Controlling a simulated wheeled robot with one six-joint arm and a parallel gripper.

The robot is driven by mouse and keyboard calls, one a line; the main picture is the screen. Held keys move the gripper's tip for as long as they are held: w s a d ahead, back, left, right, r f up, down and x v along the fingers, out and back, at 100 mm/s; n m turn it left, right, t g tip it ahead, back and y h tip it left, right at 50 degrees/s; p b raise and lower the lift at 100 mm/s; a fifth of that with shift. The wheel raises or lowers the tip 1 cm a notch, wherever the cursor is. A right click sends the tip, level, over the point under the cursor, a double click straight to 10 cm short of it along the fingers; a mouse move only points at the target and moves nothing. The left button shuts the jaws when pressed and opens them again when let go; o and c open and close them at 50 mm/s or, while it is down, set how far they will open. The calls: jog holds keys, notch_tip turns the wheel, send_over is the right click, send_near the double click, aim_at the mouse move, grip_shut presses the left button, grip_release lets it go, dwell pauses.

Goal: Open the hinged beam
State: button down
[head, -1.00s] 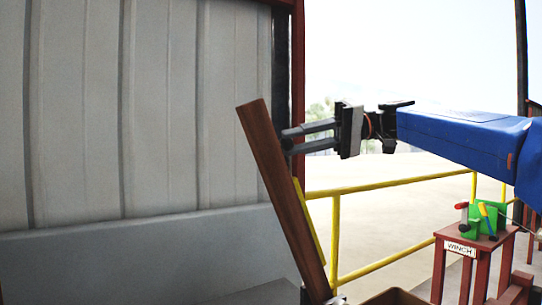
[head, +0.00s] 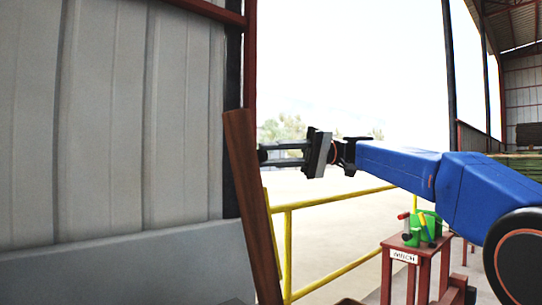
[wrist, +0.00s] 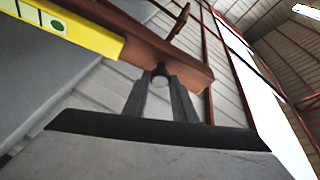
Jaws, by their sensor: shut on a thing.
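The hinged beam (head: 246,190) is a long brown wooden bar, raised and leaning slightly left of upright in the head view. Its lower end runs out of the picture. In the wrist view the beam (wrist: 190,66) crosses the top, with a yellow strip (wrist: 80,30) bearing green marks along it. My gripper (head: 266,155) reaches the beam's right side near its upper end. In the wrist view its two fingers (wrist: 162,84) are closed around a small round grey knob (wrist: 160,70) at the beam. The beam's hinge is not clearly visible.
A grey corrugated wall (head: 110,130) stands behind the beam at left, with a grey ledge (head: 130,265) below. Yellow railing (head: 340,198) runs behind at right. A red stand (head: 418,262) with a white label carries a green winch (head: 424,226).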

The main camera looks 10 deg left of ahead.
jog(key=c, duration=1.5)
grip_release()
jog(key=v, duration=1.2)
jog(key=shift+s+f, duration=0.1)
